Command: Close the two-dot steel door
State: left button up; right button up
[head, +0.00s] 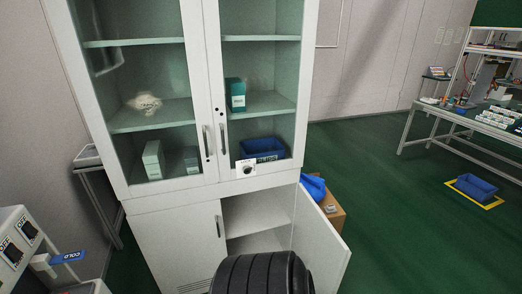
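A white cabinet (165,205) stands in front of me, with glass doors above and steel doors below. The right lower steel door (321,240) is swung wide open to the right, and the shelf behind it shows. The left lower steel door (175,245) is shut and has a dark handle (218,226) near its right edge. I cannot make out dot marks on either steel door. The bottom of the open door and of the opening is cut off or hidden at the lower edge of the view. Neither gripper is in view.
A cardboard box (334,212) with a blue item (313,187) stands behind the open door. A grey machine (22,245) is at the lower left. The green floor (400,235) to the right is clear up to a blue crate (474,187) and a workbench (435,135).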

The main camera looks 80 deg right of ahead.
aim_at(323, 252)
jog(key=k+l+z, duration=0.15)
jog(key=z, duration=0.3)
jog(key=k+l+z, duration=0.15)
jog(key=z, duration=0.3)
jog(key=k+l+z, duration=0.1)
jog(key=l+z, duration=0.35)
jog(key=k+l+z, duration=0.1)
jog(key=l, duration=0.55)
jog(key=k+l+z, duration=0.15)
jog(key=l, duration=0.5)
jog(key=l+z, duration=0.1)
jog(key=l, duration=0.55)
jog(key=k, duration=0.05)
